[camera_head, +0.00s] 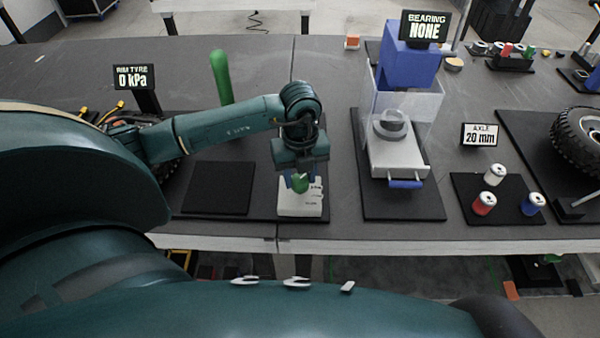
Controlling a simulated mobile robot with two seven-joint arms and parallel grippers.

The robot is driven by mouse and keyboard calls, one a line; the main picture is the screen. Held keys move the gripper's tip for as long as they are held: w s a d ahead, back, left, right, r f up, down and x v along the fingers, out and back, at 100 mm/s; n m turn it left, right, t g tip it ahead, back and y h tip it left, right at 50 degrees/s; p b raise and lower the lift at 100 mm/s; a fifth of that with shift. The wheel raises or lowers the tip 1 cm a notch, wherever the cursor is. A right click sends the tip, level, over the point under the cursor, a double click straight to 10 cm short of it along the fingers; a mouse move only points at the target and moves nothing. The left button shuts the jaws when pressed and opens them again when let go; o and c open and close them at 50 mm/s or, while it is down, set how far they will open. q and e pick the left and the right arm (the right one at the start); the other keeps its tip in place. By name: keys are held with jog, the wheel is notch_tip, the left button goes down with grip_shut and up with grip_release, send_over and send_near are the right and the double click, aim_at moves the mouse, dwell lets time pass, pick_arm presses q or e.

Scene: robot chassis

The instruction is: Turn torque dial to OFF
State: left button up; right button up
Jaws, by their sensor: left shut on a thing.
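The green torque dial (300,185) sits on a small white box (300,210) near the front edge of the table. Small dark markings show on the right side of the box's face, too small to read. My left gripper (299,175) points down onto the dial from above and is shut on it. The gripper hides the upper part of the dial, and I cannot tell which marking the dial points to. My right gripper is not in view.
A black pad (218,188) lies left of the box. An upright green handle (221,77) and a "0 kPa" sign (134,77) stand behind. A blue press (408,65) with a clear guard stands to the right. Several cans and a tyre (580,138) are further right.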

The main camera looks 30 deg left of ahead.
aim_at(300, 178)
pick_arm(q)
jog(key=n, duration=0.4)
jog(key=shift+r+p, duration=0.1)
jog(key=shift+p, duration=0.3)
jog(key=shift+w+n+p, duration=0.1)
jog(key=shift+n+p, duration=0.3)
jog(key=shift+n, duration=1.4)
jog(key=o, duration=1)
notch_tip(300, 178, up, 13)
jog(key=shift+b, duration=0.5)
